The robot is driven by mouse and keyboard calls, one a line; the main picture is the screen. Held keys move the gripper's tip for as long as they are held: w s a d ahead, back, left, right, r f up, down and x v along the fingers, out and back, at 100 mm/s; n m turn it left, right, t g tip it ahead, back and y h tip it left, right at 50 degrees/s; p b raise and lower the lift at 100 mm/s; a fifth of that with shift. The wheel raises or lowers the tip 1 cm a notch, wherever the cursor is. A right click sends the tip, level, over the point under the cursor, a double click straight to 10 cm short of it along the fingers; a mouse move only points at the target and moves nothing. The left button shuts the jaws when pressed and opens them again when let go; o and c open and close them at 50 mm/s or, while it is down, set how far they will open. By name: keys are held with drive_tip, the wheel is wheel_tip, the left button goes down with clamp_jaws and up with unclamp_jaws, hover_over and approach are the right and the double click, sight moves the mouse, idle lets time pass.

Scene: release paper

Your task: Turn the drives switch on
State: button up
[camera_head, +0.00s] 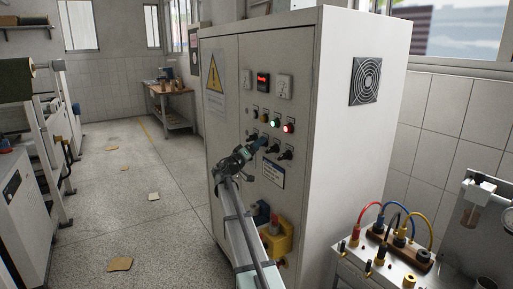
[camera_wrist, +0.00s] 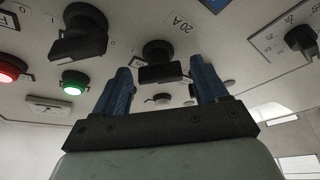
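Several black rotary switches sit on the front of the grey control cabinet (camera_head: 228,60). Their labels are too small or cut off, so I cannot tell which one is the drives switch. My gripper (camera_head: 262,144) is at the switch row in the head view. In the wrist view my gripper (camera_wrist: 162,82) has its two blue fingers apart. A black switch knob (camera_wrist: 160,73) appears between them, with gaps on both sides; I cannot tell whether they reach around it. One knob (camera_wrist: 80,38) is at its upper left and another (camera_wrist: 300,38) at far right. In the head view a knob (camera_head: 286,154) shows right of the gripper.
A green lamp (camera_head: 275,124) and a red lamp (camera_head: 289,128) glow above the switches. A red digital display (camera_head: 263,79) is higher up. A yellow box (camera_head: 277,240) projects from the cabinet low down. A bench with coloured cables (camera_head: 398,228) stands at right.

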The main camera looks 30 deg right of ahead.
drive_tip(key=shift+o, duration=0.2)
drive_tip(key=v, duration=1.4)
drive_tip(key=shift+d, duration=0.1)
idle(0.3)
drive_tip(key=s+a+f+n+g+y, duration=0.2)
drive_tip(key=s+a+f+y, duration=0.4)
drive_tip(key=f, duration=0.9)
drive_tip(key=s+a+f+n+g+y, duration=0.15)
drive_tip(key=s+a+f+y, duration=0.45)
drive_tip(key=f, duration=0.9)
drive_tip(key=s+a+f+n+g+y, duration=0.25)
drive_tip(key=s+f+y, duration=0.4)
drive_tip(key=f, duration=0.85)
drive_tip(key=s+a+f+g+y, duration=0.1)
drive_tip(key=s+a+f, duration=0.25)
drive_tip(key=s, duration=0.25)
drive_tip(key=s+a+f+m, duration=0.1)
drive_tip(key=s+a+f, duration=0.1)
drive_tip(key=s+f, duration=0.3)
drive_tip(key=s+a+f+g+y, duration=0.1)
drive_tip(key=s+a+f, duration=0.25)
drive_tip(key=s, duration=0.25)
drive_tip(key=s+a+f+g, duration=0.1)
drive_tip(key=s+f, duration=0.4)
drive_tip(key=s, duration=0.6)
drive_tip(key=s+a+f+g, duration=0.2)
drive_tip(key=s+f, duration=0.3)
drive_tip(key=s, duration=0.7)
drive_tip(key=shift+f+g, duration=0.2)
drive_tip(key=shift+g, duration=0.6)
